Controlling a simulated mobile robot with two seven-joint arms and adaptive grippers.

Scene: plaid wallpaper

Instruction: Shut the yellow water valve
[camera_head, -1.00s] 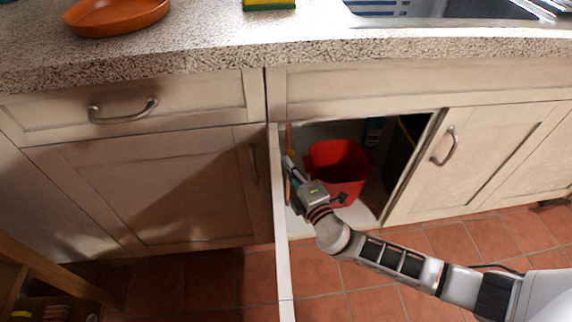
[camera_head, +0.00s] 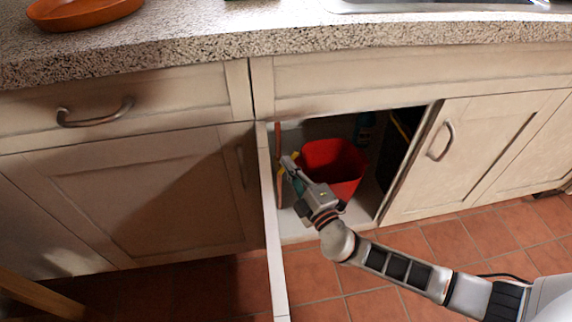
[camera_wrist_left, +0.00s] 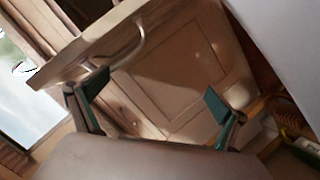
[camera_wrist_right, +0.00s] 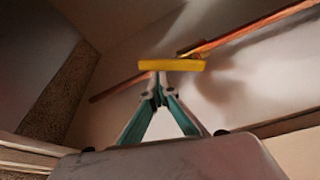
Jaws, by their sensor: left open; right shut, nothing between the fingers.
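The yellow valve handle (camera_wrist_right: 185,66) is a short bar on a copper pipe (camera_wrist_right: 118,88) in the right wrist view. It lies at an angle to the pipe. In the head view the yellow handle (camera_head: 282,172) shows partly beside my right gripper (camera_head: 289,164), inside the open cabinet by its left wall. My right gripper (camera_wrist_right: 158,82) is shut and empty, its tips just below the bar in the picture; I cannot tell whether they touch it. My left gripper (camera_wrist_left: 155,98) is open and empty, seen only in its wrist view, before a cabinet front.
A red bucket (camera_head: 333,165) stands in the cabinet right of my right gripper. The open door (camera_head: 271,225) juts out on the left. A bottle (camera_head: 364,130) stands behind the bucket. The speckled countertop (camera_head: 210,55) lies above.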

